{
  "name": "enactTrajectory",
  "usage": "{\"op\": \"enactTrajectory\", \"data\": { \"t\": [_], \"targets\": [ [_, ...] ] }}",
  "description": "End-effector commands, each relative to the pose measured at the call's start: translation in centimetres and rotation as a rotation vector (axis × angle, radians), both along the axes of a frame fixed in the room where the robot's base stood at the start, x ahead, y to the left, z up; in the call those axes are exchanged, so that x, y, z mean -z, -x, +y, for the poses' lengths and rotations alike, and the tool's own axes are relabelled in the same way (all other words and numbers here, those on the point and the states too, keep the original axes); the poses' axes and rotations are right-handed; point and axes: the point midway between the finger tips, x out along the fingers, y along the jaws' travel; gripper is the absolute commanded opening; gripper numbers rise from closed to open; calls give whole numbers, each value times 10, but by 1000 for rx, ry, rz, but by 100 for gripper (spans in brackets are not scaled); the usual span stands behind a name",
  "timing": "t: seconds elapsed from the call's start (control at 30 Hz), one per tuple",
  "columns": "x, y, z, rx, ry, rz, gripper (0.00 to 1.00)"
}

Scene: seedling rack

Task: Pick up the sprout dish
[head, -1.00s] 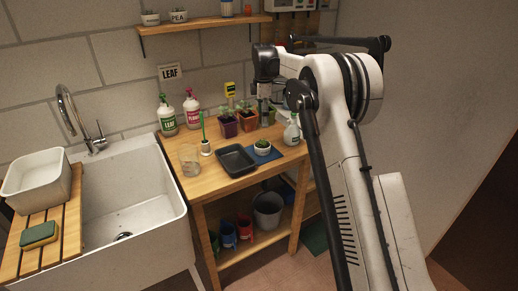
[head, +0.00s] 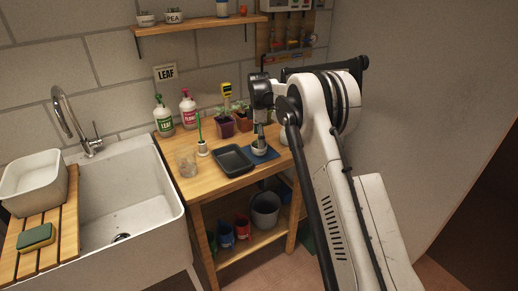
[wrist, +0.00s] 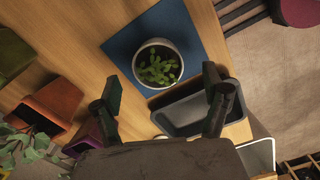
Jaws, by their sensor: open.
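The sprout dish is a small round white bowl (wrist: 158,66) with green sprouts, upright on a blue mat (wrist: 118,40) on the wooden bench. In the head view the dish (head: 258,153) is partly hidden under my gripper (head: 258,136). In the wrist view my gripper (wrist: 161,82) is open and empty, pointing down. Its fingers show to the left and right of the dish and a little below it in the picture. I cannot tell how far above the dish the fingertips are.
A dark tray (head: 234,161) stands just left of the mat. Potted plants (head: 226,128) stand behind, showing as coloured pots (wrist: 58,103) in the wrist view. A glass (head: 186,162), a white holder with a green stick (head: 202,149) and bottles (head: 188,110) stand further left.

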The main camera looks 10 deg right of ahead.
Motion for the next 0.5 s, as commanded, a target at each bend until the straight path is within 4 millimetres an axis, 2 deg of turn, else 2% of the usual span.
{"op": "enactTrajectory", "data": {
  "t": [0.23,0.5],
  "targets": [
    [34,-3,-1,0,0,0,79],
    [40,-3,-1,0,0,0,79]
  ]
}}
